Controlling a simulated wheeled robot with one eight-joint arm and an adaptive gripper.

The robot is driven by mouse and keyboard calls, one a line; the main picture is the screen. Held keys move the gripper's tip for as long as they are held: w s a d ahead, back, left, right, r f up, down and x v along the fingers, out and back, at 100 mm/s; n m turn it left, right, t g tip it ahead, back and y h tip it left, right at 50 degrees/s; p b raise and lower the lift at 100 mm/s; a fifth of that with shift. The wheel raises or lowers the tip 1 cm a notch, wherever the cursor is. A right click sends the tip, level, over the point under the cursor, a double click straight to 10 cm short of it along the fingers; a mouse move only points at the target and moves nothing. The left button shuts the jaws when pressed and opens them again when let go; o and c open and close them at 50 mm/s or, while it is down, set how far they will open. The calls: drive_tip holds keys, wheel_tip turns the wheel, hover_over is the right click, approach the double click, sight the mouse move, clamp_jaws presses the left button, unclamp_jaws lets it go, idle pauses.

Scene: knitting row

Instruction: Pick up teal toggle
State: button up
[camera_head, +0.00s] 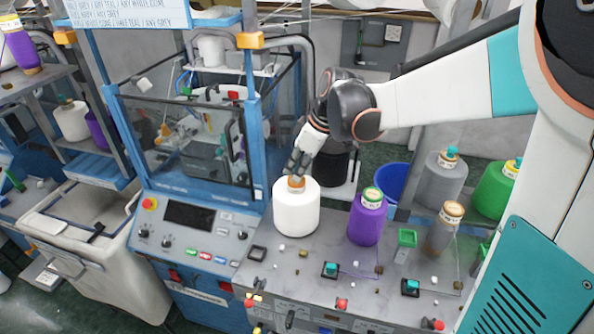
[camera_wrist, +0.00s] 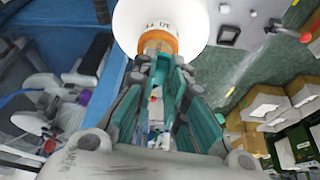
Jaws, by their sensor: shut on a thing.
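A teal toggle (camera_head: 330,268) stands on a small dark base at the front of the grey bench top. A second teal toggle (camera_head: 411,287) stands to its right on another dark base. My gripper (camera_head: 296,172) is away from both, at the top of a white yarn cone (camera_head: 296,210) that stands upright on the bench. In the wrist view my gripper (camera_wrist: 163,62) has its fingers close together at the cone's orange core (camera_wrist: 160,42). It is shut on the core end there; the exact contact is partly hidden by the fingers. Neither bench toggle can be made out in the wrist view.
A purple cone (camera_head: 367,218) stands right of the white cone, with a green toggle (camera_head: 406,238) and a brown cone (camera_head: 443,228) beyond. A grey cone (camera_head: 446,178) and a blue bucket (camera_head: 392,182) are behind. A control panel (camera_head: 190,216) lies left.

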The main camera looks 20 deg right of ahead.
wheel_tip(320, 180, up, 19)
drive_tip(key=shift+s+b, duration=0.15)
drive_tip(key=shift+b, duration=0.3)
idle(0.7)
